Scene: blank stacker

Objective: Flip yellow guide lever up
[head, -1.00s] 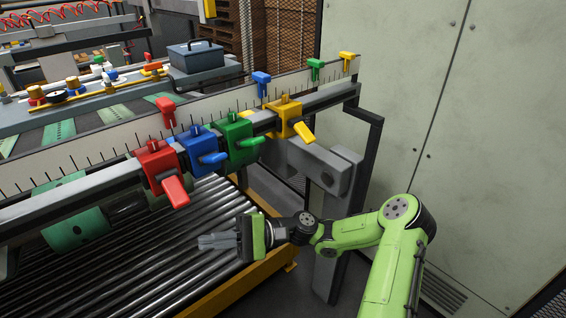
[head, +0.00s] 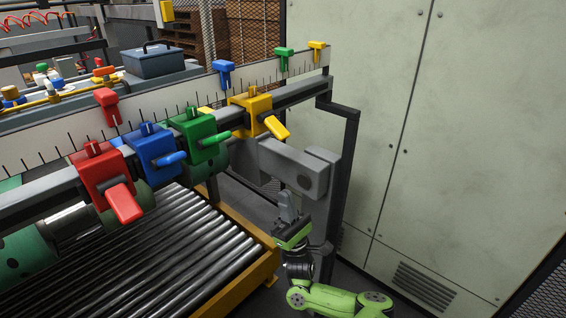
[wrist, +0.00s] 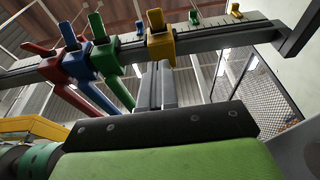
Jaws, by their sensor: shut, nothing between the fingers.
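The yellow guide (head: 251,104) is a block clamped on the grey rail, the farthest right of the guides. Its yellow lever (head: 277,127) points down and to the right. In the wrist view the yellow guide (wrist: 161,46) is above the middle, beyond my fingers. My gripper (head: 287,197) is shut and empty, its fingers pointing up. In the head view it appears below the yellow lever, in front of the grey bracket, apart from the lever. The exact depth gap is hard to tell.
Red (head: 106,180), blue (head: 155,152) and green (head: 199,134) guides with levers sit along the rail to the left. A roller conveyor (head: 170,250) lies below. A grey bracket (head: 295,168) stands behind my gripper. A pale cabinet (head: 430,120) fills the right.

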